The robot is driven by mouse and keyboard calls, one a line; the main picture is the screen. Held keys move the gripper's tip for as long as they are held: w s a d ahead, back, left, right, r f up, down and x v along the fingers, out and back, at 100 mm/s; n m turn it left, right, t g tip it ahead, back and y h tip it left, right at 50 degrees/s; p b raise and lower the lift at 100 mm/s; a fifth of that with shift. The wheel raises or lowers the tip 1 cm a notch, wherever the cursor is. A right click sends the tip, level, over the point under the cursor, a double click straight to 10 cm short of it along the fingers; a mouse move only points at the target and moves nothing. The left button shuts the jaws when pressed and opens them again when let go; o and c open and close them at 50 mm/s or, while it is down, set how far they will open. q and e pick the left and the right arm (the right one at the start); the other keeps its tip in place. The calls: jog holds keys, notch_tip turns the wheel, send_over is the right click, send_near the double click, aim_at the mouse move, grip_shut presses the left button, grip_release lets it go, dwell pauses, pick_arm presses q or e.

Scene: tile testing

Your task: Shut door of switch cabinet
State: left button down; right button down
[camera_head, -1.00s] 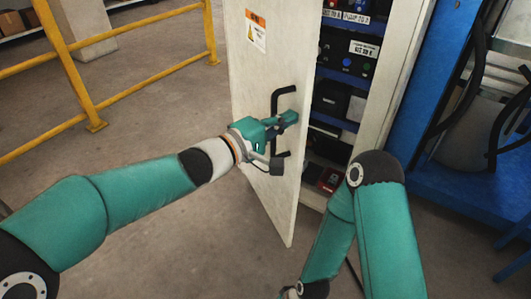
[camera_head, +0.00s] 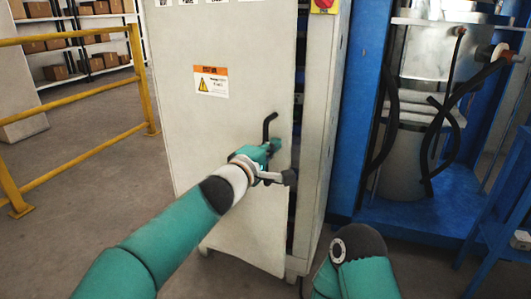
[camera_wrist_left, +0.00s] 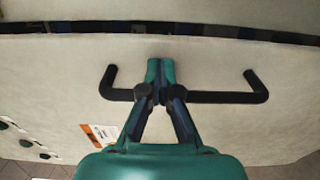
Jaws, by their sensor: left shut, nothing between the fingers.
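The switch cabinet (camera_head: 325,135) stands ahead of me. Its pale door (camera_head: 180,130) is nearly closed, with a narrow dark gap along its right edge; the gap also shows as a dark strip in the left wrist view. A black bar handle (camera_head: 267,125) is on the door near that edge, and it shows in the left wrist view (camera_wrist_left: 225,97). My left gripper (camera_head: 275,148) is shut with nothing between its fingers. In the left wrist view its fingertips (camera_wrist_left: 160,68) are at the door face, overlapping the handle; contact is unclear. My right gripper is out of view.
A yellow railing (camera_head: 75,155) stands on the left, with shelves of boxes (camera_head: 60,45) behind it. A blue frame with a grey tank and black hoses (camera_head: 400,150) stands right of the cabinet. The floor between railing and cabinet is clear.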

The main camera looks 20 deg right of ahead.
pick_arm(q)
jog(key=shift+w+a+r, duration=0.2)
jog(key=shift+a, duration=0.15)
jog(key=shift+a, duration=0.1)
